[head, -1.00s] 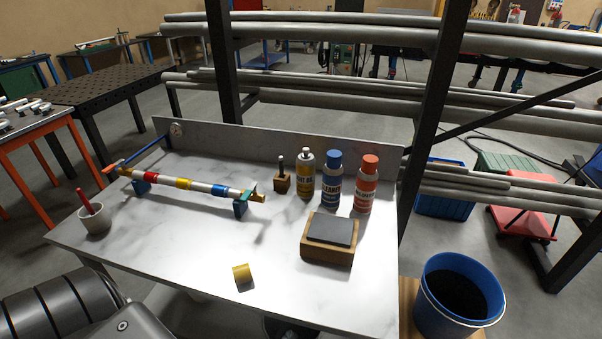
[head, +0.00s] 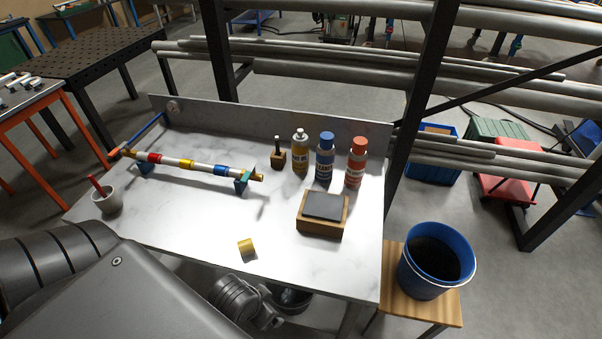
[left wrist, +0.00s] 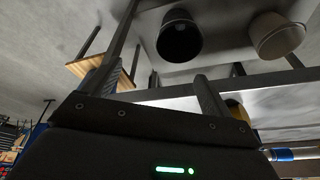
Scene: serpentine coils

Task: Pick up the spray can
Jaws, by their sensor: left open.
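Three upright containers stand in a row at the back of the white table in the head view. They are a yellow can with a silver top and white nozzle (head: 300,153), a blue-capped bottle (head: 325,157) and an orange-capped bottle (head: 356,163). The yellow one looks most like the spray can; its label is too small to read fully. My left gripper (left wrist: 165,55) shows in the left wrist view with its fingers apart and nothing between them. It is away from the containers, near the table's edge. My right gripper is not in view.
A wooden block with a dark top (head: 323,214) stands in front of the containers. A blue bucket (head: 437,262) stands right.

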